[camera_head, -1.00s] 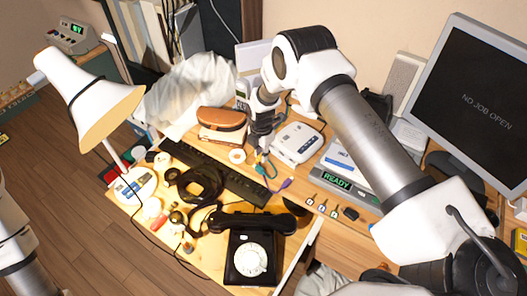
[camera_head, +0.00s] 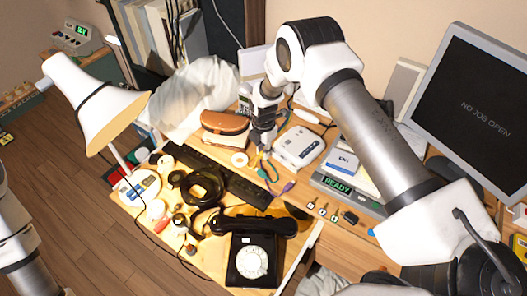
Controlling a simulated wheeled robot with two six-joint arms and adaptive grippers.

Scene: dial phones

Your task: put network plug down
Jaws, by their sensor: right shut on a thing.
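My right gripper (camera_head: 263,143) points down over the back middle of the desk, between the keyboard and the white router-like box. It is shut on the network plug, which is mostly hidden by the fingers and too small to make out. Thin cables with a teal end (camera_head: 264,172) and a purple end (camera_head: 289,187) lie just below and in front of the fingertips. I cannot tell which cable belongs to the held plug. Of my left arm only a link shows at the left edge; its gripper is out of view.
The white box (camera_head: 299,147) and a unit reading READY (camera_head: 338,186) stand right of the gripper. A roll of tape (camera_head: 239,160), brown case (camera_head: 226,122) and keyboard (camera_head: 215,172) lie left. A black dial phone (camera_head: 252,258), lamp (camera_head: 98,103) and monitor (camera_head: 470,100) also take up room.

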